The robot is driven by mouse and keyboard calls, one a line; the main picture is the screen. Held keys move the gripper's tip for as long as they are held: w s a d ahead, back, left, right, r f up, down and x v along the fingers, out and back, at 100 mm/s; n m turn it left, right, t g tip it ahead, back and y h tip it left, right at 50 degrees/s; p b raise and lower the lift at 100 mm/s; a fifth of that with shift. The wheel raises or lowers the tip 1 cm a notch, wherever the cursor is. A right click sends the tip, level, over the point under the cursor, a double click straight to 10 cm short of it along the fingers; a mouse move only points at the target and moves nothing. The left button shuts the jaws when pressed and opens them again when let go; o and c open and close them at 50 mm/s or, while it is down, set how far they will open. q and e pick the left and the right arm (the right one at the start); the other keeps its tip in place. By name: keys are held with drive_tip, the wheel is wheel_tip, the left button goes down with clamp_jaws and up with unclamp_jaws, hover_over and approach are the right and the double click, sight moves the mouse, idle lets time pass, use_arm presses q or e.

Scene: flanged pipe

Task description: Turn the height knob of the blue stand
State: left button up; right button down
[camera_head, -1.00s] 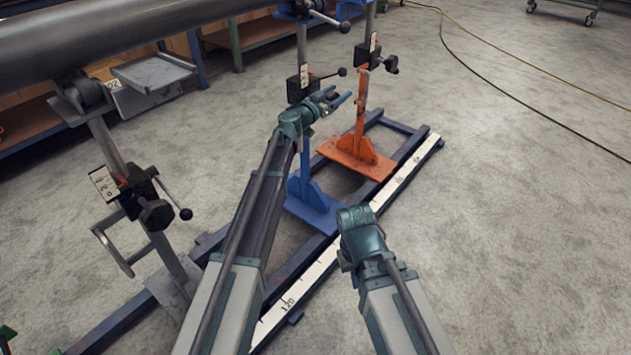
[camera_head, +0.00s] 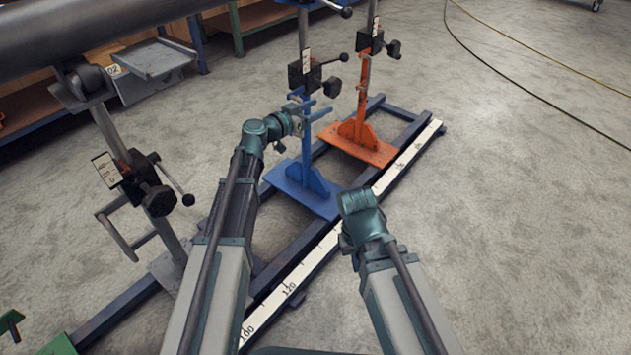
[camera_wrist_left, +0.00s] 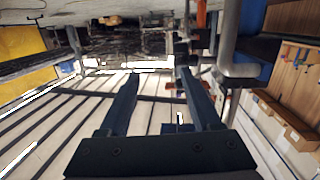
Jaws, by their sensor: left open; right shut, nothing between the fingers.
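The blue stand (camera_head: 305,152) stands upright on the dark rail frame. Its black clamp block (camera_head: 305,73) carries a white scale, a lever at the upper right and a dark round height knob (camera_head: 332,87) at the lower right. My left gripper (camera_head: 322,106) is open and empty, its two blue fingers pointing right just below the knob, apart from it as far as I can tell. In the left wrist view the open fingers (camera_wrist_left: 158,75) show with nothing clear between them. My right gripper (camera_head: 361,203) is low, right of the blue base; its fingertips are hidden.
An orange stand (camera_head: 361,130) with its own knob is close behind to the right. A grey stand (camera_head: 140,190) is at the left under a large pipe (camera_head: 120,30). A white scale strip (camera_head: 330,245) runs along the rail.

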use_arm(q)
drive_tip(key=s+d+f+n+g+y, duration=0.1)
drive_tip(key=s+f+g+y, duration=0.2)
drive_tip(key=s+f+g, duration=0.4)
drive_tip(key=shift+s+f+n+g, duration=0.35)
drive_tip(key=shift+s+f, duration=2.9)
drive_tip(key=shift+s, duration=1.25)
drive_tip(key=shift+d, duration=0.1)
drive_tip(key=m+t+h, duration=0.1)
drive_tip(key=t+h, duration=0.2)
drive_tip(key=t, duration=0.7)
approach(339, 79)
drive_tip(key=shift+g, duration=0.25)
drive_tip(key=x, duration=0.4)
drive_tip(key=a+x, duration=0.1)
drive_tip(key=x, duration=0.3)
drive_tip(key=w+f+x, duration=0.1)
drive_tip(key=x, duration=0.3)
drive_tip(key=shift+a, duration=0.15)
clamp_jaws()
